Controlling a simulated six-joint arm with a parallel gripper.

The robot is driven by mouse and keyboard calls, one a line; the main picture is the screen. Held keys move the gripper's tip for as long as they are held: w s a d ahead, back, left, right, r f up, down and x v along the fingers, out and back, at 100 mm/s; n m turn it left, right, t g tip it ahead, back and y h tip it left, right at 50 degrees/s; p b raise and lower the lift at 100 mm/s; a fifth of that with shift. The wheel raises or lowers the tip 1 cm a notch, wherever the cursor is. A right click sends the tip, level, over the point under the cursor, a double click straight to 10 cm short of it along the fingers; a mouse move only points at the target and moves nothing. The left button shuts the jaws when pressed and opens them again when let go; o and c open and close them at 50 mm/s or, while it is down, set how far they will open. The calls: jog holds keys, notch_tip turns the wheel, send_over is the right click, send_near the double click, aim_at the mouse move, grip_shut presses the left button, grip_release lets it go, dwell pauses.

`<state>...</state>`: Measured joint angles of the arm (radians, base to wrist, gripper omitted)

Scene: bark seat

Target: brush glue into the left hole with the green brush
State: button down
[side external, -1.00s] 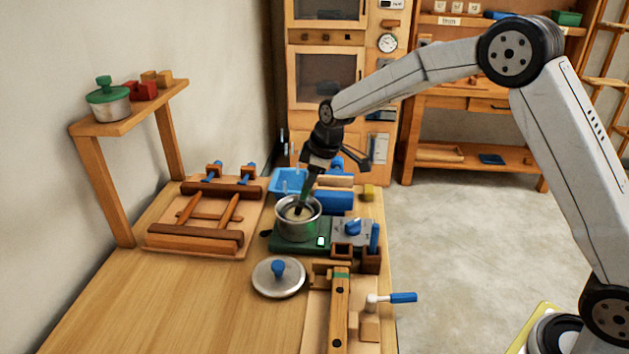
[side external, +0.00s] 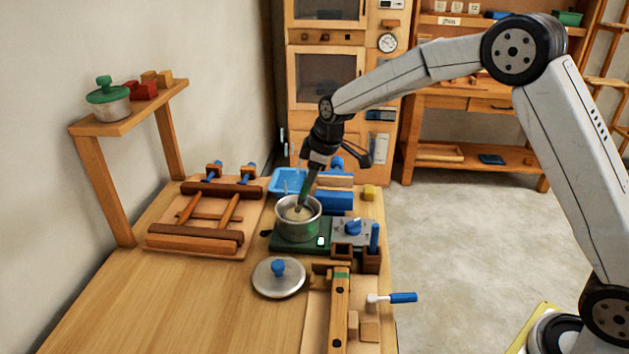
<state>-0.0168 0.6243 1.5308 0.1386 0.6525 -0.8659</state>
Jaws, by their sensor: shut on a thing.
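My gripper (side external: 317,168) is shut on the green brush (side external: 306,190), which hangs down at a slight tilt. The brush's lower end is inside the metal glue pot (side external: 297,231), in or just over the pale glue; I cannot tell how deep. The pot stands on a green-based heater with a lit white switch. A long wooden bar (side external: 341,312) lies at the front right, with dark round spots along it and a green band near its far end. These spots may be holes; I cannot tell which is the left one.
A metal lid (side external: 279,278) with a blue knob lies in front of the pot. A wooden clamping frame (side external: 196,222) is at left, a blue tray (side external: 288,181) behind. The front-left table is clear.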

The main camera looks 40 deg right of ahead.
jog(key=shift+r, duration=3)
jog(key=shift+f, duration=0.1)
jog(key=shift+s+d+f+m, duration=0.2)
jog(key=shift+s+d+m, duration=0.1)
jog(key=shift+s+d, duration=0.1)
jog(key=s+d+f+m+h, duration=0.1)
jog(key=s+d+f+m, duration=0.2)
jog(key=s, duration=0.3)
jog(key=s+d+f+m+h, duration=0.2)
jog(key=s+d+f+m, duration=0.1)
jog(key=s+d+m, duration=0.2)
jog(key=shift+s+d+f+m, duration=0.3)
jog(key=shift+s+m, duration=0.1)
jog(key=shift+s, duration=0.5)
jog(key=shift+r, duration=0.15)
